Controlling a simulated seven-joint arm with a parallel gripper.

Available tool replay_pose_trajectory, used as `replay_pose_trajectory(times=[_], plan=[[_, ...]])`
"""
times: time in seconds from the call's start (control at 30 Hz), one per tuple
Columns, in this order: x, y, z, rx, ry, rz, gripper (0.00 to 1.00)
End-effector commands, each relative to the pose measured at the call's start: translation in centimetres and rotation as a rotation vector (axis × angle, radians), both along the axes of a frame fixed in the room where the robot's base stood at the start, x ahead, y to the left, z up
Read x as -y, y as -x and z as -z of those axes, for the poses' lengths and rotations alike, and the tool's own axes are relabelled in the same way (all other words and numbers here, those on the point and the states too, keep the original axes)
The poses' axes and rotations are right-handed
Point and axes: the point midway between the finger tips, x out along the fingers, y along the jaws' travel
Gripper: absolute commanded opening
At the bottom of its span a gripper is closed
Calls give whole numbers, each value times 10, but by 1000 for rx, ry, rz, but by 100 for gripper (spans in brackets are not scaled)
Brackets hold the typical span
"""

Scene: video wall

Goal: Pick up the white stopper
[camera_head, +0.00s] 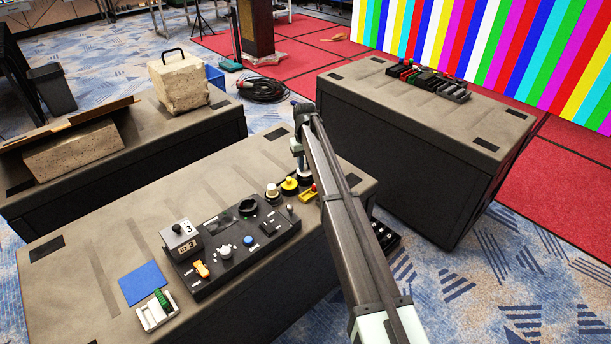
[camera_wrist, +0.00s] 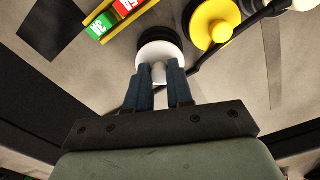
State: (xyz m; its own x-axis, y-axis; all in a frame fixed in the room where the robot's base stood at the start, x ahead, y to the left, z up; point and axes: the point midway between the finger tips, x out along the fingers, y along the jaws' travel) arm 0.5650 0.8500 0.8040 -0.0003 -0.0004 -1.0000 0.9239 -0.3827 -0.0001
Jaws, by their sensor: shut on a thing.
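The white stopper (camera_wrist: 158,72), a round white disc with a small knob, shows in the wrist view above a black ring-like base. My gripper (camera_wrist: 160,84) has its two dark blue fingers shut on the knob, one on each side. In the head view my gripper (camera_head: 301,174) is at the far right end of the front table, beside the yellow stopper (camera_head: 290,186). My arm largely hides the held stopper there. I cannot tell whether the stopper touches the base.
A yellow tray (camera_head: 308,194) with red and green blocks is close to my gripper. Another white piece (camera_head: 272,189) stands left of the yellow stopper. A black control panel (camera_head: 235,246) with knobs fills the table's middle. A blue pad (camera_head: 146,284) lies at its left.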

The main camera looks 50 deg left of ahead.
Motion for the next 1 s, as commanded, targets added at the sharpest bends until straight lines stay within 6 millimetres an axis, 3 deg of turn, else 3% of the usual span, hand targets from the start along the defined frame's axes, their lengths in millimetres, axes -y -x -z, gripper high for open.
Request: replay_pose_trajectory(times=[1.0], plan=[[0, 0, -38, 0, 0, 0, 4]])
